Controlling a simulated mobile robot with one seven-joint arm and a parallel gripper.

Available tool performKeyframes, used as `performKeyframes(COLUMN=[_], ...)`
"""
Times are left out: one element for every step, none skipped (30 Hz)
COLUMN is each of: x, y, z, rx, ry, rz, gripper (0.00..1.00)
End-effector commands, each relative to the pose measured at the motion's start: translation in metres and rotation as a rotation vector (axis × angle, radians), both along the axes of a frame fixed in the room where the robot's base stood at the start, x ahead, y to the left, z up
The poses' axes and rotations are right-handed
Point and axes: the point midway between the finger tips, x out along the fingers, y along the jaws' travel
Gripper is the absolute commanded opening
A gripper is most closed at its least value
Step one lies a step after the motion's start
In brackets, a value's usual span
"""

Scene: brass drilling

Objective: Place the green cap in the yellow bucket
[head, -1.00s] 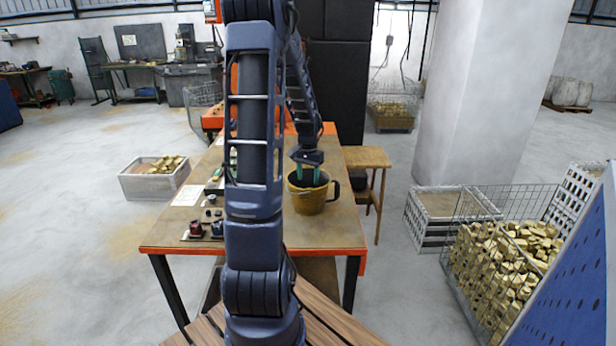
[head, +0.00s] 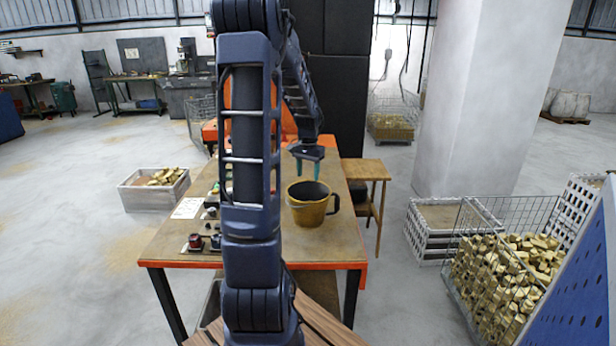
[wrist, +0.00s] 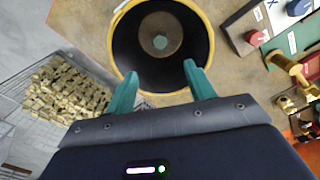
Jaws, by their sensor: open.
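The yellow bucket (head: 309,214) stands upright on the table, with a dark handle on its right side. The wrist view looks down into its dark inside, past its yellow rim (wrist: 117,62). A small dull-green piece, seemingly the green cap (wrist: 160,42), lies on the brownish bottom of the bucket. My gripper (head: 308,170) is just above the bucket, with its teal fingers pointing down. In the wrist view the two fingers of my gripper (wrist: 160,82) are spread apart with nothing between them.
The brown table (head: 290,243) has small parts and trays along its left side, partly hidden behind my arm. A wooden stool (head: 366,170) stands to the right. A wire crate of brass pieces (head: 505,265) is on the floor at the right.

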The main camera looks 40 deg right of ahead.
Motion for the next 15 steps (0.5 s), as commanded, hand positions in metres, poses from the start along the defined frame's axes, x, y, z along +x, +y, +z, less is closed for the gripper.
performKeyframes(x=[0.0,0.0,0.0,0.0,0.0,0.0,0.0,0.0,0.0,0.0,0.0,0.0,0.001,0.003,0.006], y=[0.0,0.0,0.0,0.0,0.0,0.0,0.0,0.0,0.0,0.0,0.0,0.001,0.003,0.005,0.011], z=[0.0,0.0,0.0,0.0,0.0,0.0,0.0,0.0,0.0,0.0,0.0,0.0,0.001,0.003,0.006], rx=[0.0,0.0,0.0,0.0,0.0,0.0,0.0,0.0,0.0,0.0,0.0,0.0,-0.001,-0.002,-0.004], ry=[0.0,0.0,0.0,0.0,0.0,0.0,0.0,0.0,0.0,0.0,0.0,0.0,-0.001,-0.004,-0.007], rz=[0.0,0.0,0.0,0.0,0.0,0.0,0.0,0.0,0.0,0.0,0.0,0.002,0.006,0.012,0.026], gripper=[0.54,0.54,0.54,0.54,0.54,0.54,0.54,0.54,0.54,0.54,0.54,0.54,0.54,0.54,0.54])
